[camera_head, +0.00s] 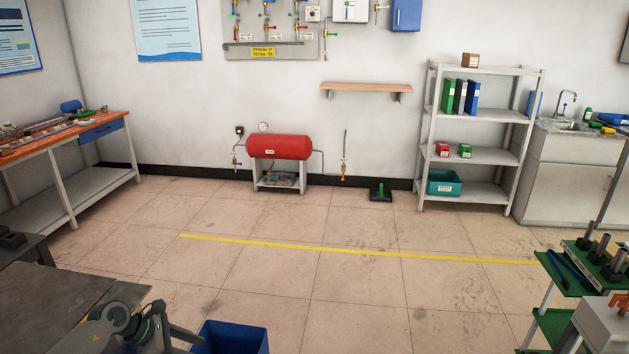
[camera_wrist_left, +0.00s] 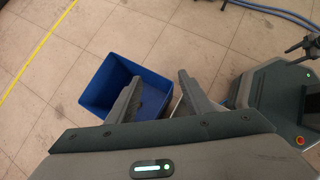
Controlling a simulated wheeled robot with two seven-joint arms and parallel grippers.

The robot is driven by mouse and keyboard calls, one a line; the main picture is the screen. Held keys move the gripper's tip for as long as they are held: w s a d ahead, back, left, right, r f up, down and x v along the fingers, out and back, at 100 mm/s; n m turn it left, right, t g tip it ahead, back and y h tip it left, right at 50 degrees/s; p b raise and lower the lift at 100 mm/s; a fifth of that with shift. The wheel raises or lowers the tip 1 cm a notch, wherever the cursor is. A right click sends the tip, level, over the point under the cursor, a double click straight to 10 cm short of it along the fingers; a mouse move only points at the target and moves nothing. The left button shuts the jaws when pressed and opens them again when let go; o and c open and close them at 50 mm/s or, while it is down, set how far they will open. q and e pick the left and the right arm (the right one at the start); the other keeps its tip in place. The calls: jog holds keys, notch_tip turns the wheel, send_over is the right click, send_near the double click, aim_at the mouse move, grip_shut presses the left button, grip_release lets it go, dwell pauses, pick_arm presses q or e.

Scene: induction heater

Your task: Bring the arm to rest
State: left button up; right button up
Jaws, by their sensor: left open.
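My left gripper (camera_wrist_left: 158,88) is open in the left wrist view, with its two fingers apart and nothing between them. A blue bin (camera_wrist_left: 108,85) lies on the floor side beyond the fingers, and part of it shows between them. In the head view, part of my left arm and gripper (camera_head: 160,322) shows at the bottom left, beside the same blue bin (camera_head: 232,338). My right gripper is in neither view.
A dark grey table (camera_head: 70,300) fills the lower left. A green-topped trolley (camera_head: 570,275) with tools stands at the right. A red tank (camera_head: 280,147) and grey shelves (camera_head: 480,128) stand along the back wall. The tiled floor between is clear, crossed by a yellow line (camera_head: 360,251).

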pick_arm(q)
jog(key=d+r+n+t+h, duration=0.4)
jog(key=d+r+h, duration=0.15)
jog(key=d, duration=0.65)
notch_tip(320, 180, up, 8)
jog(key=s+d+n+t+y, duration=0.1)
jog(key=n+t+y, duration=0.1)
jog(key=n+t, duration=0.85)
jog(key=s+a+f+n+g+y, duration=0.2)
jog(key=s+a+f+n+y, duration=0.3)
jog(key=n, duration=0.7)
jog(key=s+a+f+n+g+y, duration=0.2)
jog(key=s+a+f+n+y, duration=0.25)
jog(key=s+n+y, duration=0.5)
jog(key=s+d+f+n+g+h, duration=0.1)
jog(key=s+f+n+g, duration=0.25)
jog(key=s, duration=0.45)
jog(key=s+d+f+n+g+h, duration=0.2)
jog(key=s+f+n+g, duration=0.15)
jog(key=s, duration=0.45)
jog(key=s+d+f+n+g+h, duration=0.1)
jog(key=s+f+n+g, duration=0.25)
jog(key=s, duration=0.45)
notch_tip(320, 180, down, 27)
jog(key=s+g, duration=0.2)
jog(key=s+a+f, duration=0.3)
jog(key=s+f, duration=1.4)
jog(key=shift+s+f+g, duration=0.35)
jog(key=shift+g, duration=0.05)
